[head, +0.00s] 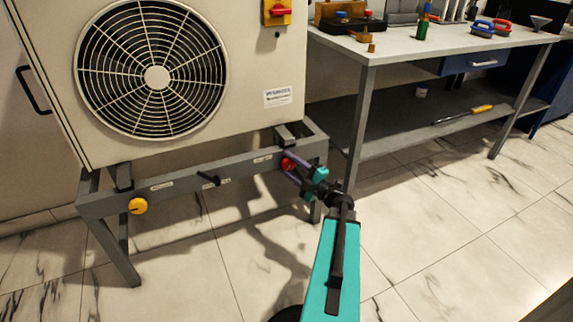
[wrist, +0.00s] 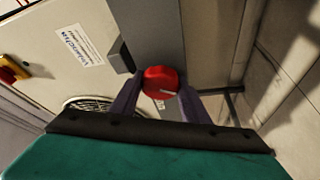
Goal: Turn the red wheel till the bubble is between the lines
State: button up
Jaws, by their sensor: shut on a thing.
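The red wheel (head: 287,164) sits on the front rail of the grey stand, near its right end. In the wrist view the wheel (wrist: 160,82) shows as a red knob with a pale mark on its face. My gripper (head: 292,166) reaches it from the front right. Its two purple fingers (wrist: 159,92) are on either side of the wheel and shut on it. I cannot make out a bubble or its lines in either view.
A yellow knob (head: 138,206) and a black handle (head: 208,179) are on the same rail. The fan unit (head: 250,70) stands above. A workbench (head: 420,42) with tools is at the right. The tiled floor (head: 430,220) in front is clear.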

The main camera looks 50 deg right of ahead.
jog(key=shift+a+n+g+y+p, duration=0.15)
jog(key=shift+n+g+y+p, duration=0.3)
jog(key=shift+n, duration=1.05)
jog(key=o, duration=1.1)
jog(key=shift+c, duration=0.2)
jog(key=shift+h, duration=0.25)
jog(key=shift+s, duration=0.9)
jog(key=s+p, duration=0.3)
jog(key=s, duration=0.9)
jog(key=shift+f+p, duration=0.3)
jog(key=shift+p, duration=0.05)
